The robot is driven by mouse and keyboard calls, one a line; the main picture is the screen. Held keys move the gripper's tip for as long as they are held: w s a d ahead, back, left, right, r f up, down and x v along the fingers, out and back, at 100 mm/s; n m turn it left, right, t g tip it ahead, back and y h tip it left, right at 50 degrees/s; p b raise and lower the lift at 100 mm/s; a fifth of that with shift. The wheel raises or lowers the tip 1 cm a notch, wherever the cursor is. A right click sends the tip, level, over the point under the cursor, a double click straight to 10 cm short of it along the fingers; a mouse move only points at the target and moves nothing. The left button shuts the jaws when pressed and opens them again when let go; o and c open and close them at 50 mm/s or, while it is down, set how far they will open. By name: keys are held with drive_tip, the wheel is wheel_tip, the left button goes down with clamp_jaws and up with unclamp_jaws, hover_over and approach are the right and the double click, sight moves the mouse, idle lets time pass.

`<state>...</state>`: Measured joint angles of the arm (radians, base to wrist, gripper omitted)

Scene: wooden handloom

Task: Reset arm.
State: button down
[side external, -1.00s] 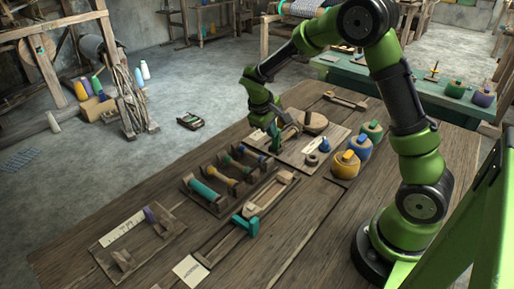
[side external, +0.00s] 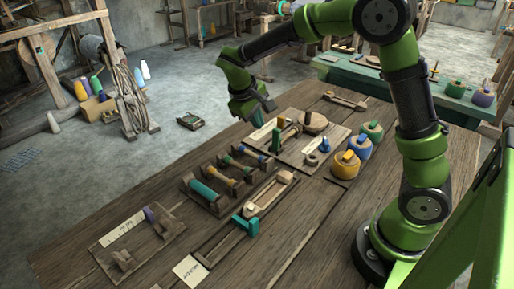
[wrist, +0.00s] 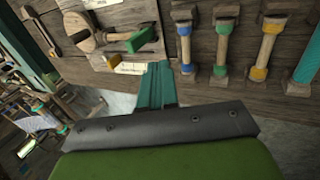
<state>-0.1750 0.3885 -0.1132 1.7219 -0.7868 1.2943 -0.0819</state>
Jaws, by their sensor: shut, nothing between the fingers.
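My gripper (side external: 262,108) is raised above the far left part of the wooden table (side external: 130,225) in the side view. Its fingers are shut with nothing held, and it is apart from the things below. In the wrist view the green fingers (wrist: 156,85) point toward the table's boards. Beneath it, a board (side external: 290,152) carries a wooden piece with a green end (side external: 276,140) and a round wooden disc (side external: 314,121).
A rack of several coloured bobbins (side external: 205,192) lies in the middle of the table. A wooden shuttle (side external: 270,194) is beside it. A blue pot (side external: 357,146), a yellow pot (side external: 345,165) and a green pot (side external: 371,131) stand at the right. A board with a purple-ended piece (side external: 149,214) is at front left.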

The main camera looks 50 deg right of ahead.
drive_tip(key=s+a+r+m+t+y, duration=0.2)
drive_tip(key=s+a+r+t+y, duration=0.1)
drive_tip(key=s, duration=0.6)
drive_tip(key=s+a+r+m+t+y, duration=0.2)
drive_tip(key=s+a+r+t+y, duration=0.1)
drive_tip(key=s+r, duration=0.4)
drive_tip(key=s+a+t, duration=0.1)
drive_tip(key=s+a, duration=0.1)
drive_tip(key=shift+s+y, duration=0.3)
drive_tip(key=shift+y, duration=0.1)
drive_tip(key=c, duration=1.8)
unclamp_jaws()
